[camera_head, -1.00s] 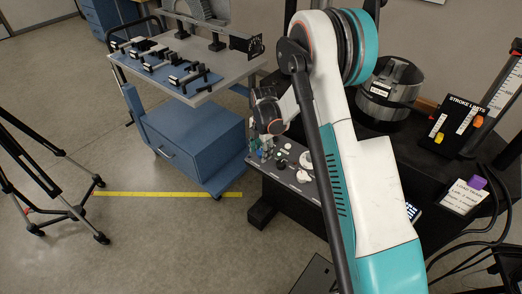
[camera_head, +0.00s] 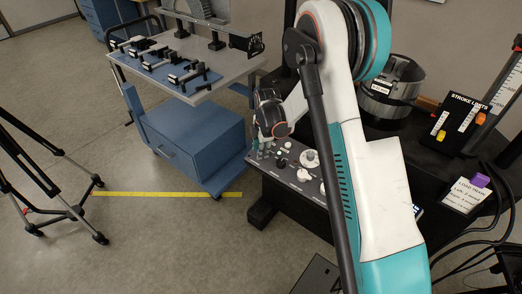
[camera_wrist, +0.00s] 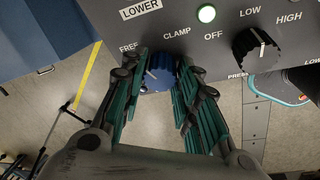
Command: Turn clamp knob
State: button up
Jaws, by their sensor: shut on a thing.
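The clamp knob (camera_wrist: 157,79) is blue and round, on the grey control panel (camera_wrist: 225,45) in the wrist view, below the printed words FREE and CLAMP. A pale pointer mark shows on its upper left, on the FREE side. My gripper (camera_wrist: 158,72) has its two green-and-black fingers on either side of the knob, shut on it; the fingers hide its edges. In the head view, the panel (camera_head: 300,182) juts from the front of the black bench. My gripper (camera_head: 262,147) is small there, at the panel's left end, and the knob cannot be made out.
A black knob (camera_wrist: 256,50) marked OFF, LOW and HIGH sits right of the clamp knob. A blue-grey cart (camera_head: 195,140) stands left of the bench.

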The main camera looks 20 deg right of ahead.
jog(key=m+t+b, duration=0.1)
jog(key=m, duration=0.2)
jog(key=shift+m, duration=0.3)
jog(key=m+b, duration=0.1)
jog(key=m, duration=0.2)
jog(key=shift+s+f+m+t, duration=0.1)
jog(key=shift+m+t, duration=0.2)
jog(key=shift+t, duration=0.1)
jog(key=m+h+b, duration=0.1)
jog(key=m, duration=0.2)
jog(key=m+t, duration=0.1)
jog(key=m, duration=0.2)
jog(key=shift+a+h+b, duration=0.15)
jog(key=shift+h+b, duration=0.25)
jog(key=shift+m, duration=0.3)
jog(key=o, duration=1.1)
jog(key=shift+s, duration=0.1)
jog(key=v, duration=1.2)
